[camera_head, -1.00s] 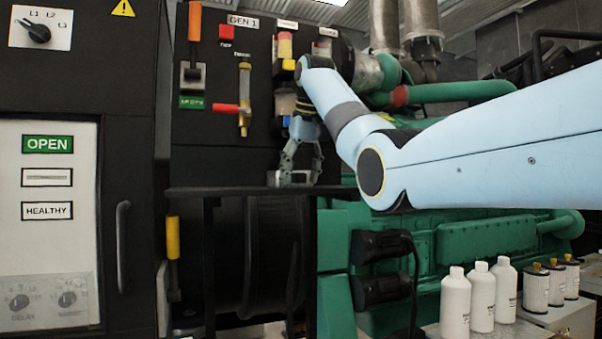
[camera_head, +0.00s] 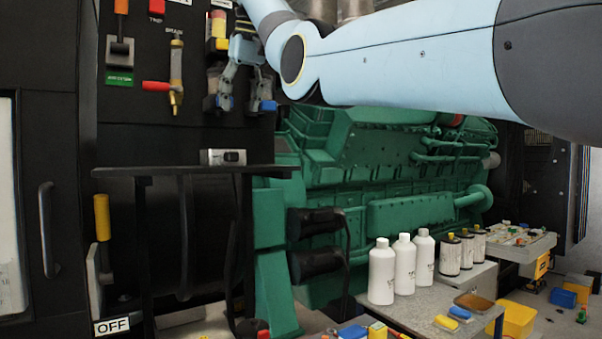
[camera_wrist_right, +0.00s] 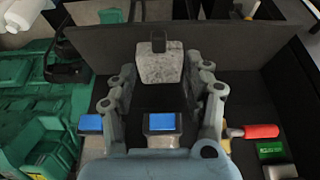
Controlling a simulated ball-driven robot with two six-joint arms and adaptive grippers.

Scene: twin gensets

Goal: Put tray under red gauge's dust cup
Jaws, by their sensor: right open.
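A small grey block (camera_head: 220,157) with a dark front lies on the black shelf under the panel. In the right wrist view a grey block (camera_wrist_right: 160,68) with a black tab shows between the fingers. I cannot tell whether it is the tray. My right gripper (camera_head: 240,104) is open, above the shelf and apart from the block, in front of the panel. A gauge with red and yellow parts (camera_head: 217,28) is at upper left of the gripper. Below it is a cup with a blue base (camera_head: 210,103), partly hidden by my gripper. Another blue base (camera_head: 266,106) is to its right. My left gripper is out of view.
A valve with a red handle (camera_head: 156,86) sticks out of the panel left of the gripper. The black shelf (camera_head: 160,171) is mostly bare. White bottles (camera_head: 404,264) and a yellow bin (camera_head: 517,319) are at lower right. The green engine (camera_head: 390,170) is behind.

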